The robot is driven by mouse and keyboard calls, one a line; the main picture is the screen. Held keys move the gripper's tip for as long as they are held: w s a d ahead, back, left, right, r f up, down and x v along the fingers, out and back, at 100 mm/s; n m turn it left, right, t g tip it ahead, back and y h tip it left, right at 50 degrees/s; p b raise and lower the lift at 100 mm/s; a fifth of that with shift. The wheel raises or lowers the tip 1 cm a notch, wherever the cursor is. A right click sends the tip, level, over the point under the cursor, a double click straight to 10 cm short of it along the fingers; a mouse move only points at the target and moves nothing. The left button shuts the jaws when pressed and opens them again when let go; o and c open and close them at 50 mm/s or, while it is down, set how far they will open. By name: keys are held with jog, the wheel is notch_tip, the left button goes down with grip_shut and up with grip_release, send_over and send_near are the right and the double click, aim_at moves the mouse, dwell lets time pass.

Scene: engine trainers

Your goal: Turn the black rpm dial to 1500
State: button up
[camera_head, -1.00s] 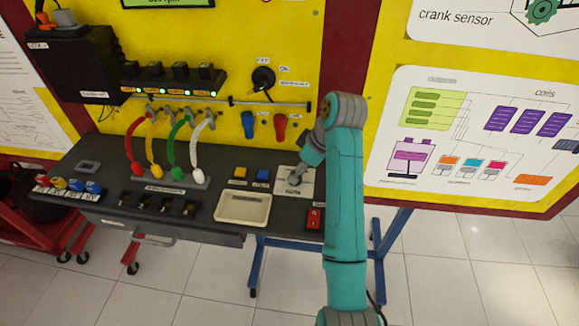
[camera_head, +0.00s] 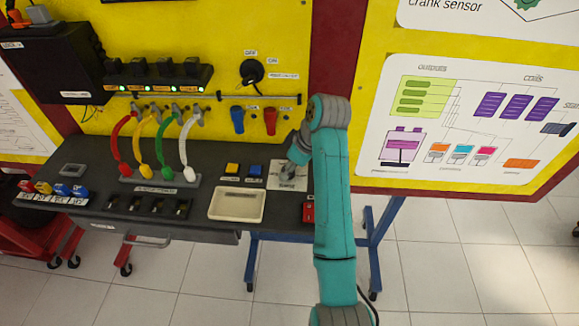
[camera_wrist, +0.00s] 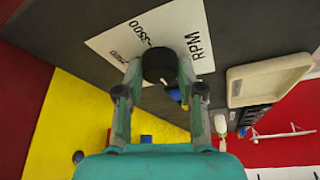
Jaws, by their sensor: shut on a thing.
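The black rpm dial (camera_wrist: 160,65) shows in the wrist view on a white plate (camera_wrist: 118,42) marked "RPM" and "3500"; other markings are partly cut off or blurred. My gripper (camera_wrist: 158,72) is shut on the dial, one finger on each side. In the head view the white dial plate (camera_head: 287,187) lies at the right end of the dark bench top. There my arm hides the dial and most of the gripper. I cannot read where the dial points.
A cream tray (camera_head: 237,204) and yellow (camera_head: 232,168) and blue (camera_head: 254,171) buttons sit left of the dial plate. A red switch (camera_head: 308,208) is in front, close to my arm. The yellow board (camera_head: 200,40) stands behind the bench.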

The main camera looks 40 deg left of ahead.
jog(key=m+t, duration=0.1)
jog(key=m, duration=0.1)
jog(key=m+t, duration=0.1)
jog(key=m, duration=0.2)
jog(key=shift+s, duration=0.15)
jog(key=m+t, duration=0.1)
jog(key=m, duration=0.2)
jog(key=m+t+h, duration=0.1)
jog(key=m, duration=0.2)
jog(key=shift+m+h, duration=0.3)
jog(key=shift+m, duration=0.1)
dwell(0.4)
jog(key=o, duration=1.1)
jog(key=shift+o, duration=0.2)
jog(key=shift+s, duration=0.1)
jog(key=v, duration=0.7)
jog(key=shift+r, duration=0.15)
